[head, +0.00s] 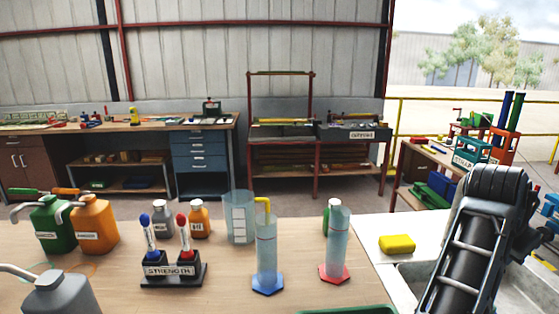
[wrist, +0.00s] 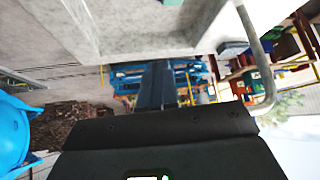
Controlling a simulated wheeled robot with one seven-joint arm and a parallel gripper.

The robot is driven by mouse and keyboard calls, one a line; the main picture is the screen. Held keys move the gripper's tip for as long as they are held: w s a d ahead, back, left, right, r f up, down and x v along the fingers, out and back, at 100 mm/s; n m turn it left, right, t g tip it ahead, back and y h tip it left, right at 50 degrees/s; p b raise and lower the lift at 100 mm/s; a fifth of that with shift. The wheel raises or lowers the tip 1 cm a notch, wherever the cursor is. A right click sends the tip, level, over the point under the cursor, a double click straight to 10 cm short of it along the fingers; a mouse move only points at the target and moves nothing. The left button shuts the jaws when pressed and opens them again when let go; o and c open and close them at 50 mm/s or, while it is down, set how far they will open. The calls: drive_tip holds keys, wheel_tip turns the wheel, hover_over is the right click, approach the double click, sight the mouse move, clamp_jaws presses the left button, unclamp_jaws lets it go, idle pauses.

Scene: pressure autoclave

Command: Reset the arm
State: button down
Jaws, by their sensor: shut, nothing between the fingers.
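My arm (head: 475,240) stands at the right edge of the head view, folded upright beside the table and in front of a pale sink-like basin. My gripper's fingers (wrist: 157,85) show in the wrist view as two dark bars side by side, shut with nothing between them. They point away from the table, toward a blurred background of blue and yellow racks. The gripper touches nothing that I can see. The fingertips do not show clearly in the head view.
The wooden table (head: 215,290) holds a green jug (head: 52,225), an orange jug (head: 95,226), a grey jug (head: 62,295), a marker stand (head: 173,273), a beaker (head: 239,220) and two cylinders (head: 266,255) (head: 336,245). A yellow sponge (head: 397,244) lies near my arm. A curved pipe (wrist: 262,60) crosses the wrist view.

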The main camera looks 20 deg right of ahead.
drive_tip(key=s+a+f+n+t+y, duration=0.2)
drive_tip(key=s+a+f+n+t, duration=0.4)
drive_tip(key=a+n, duration=0.4)
drive_tip(key=s+a+f+n+t+y, duration=0.1)
drive_tip(key=s+a+f+n+t, duration=0.35)
drive_tip(key=a+n+t, duration=0.4)
drive_tip(key=s+a+r+y, duration=0.4)
drive_tip(key=s+a, duration=1.1)
drive_tip(key=s, duration=0.2)
drive_tip(key=shift+a+r+y, duration=0.15)
drive_tip(key=shift+a+y, duration=0.15)
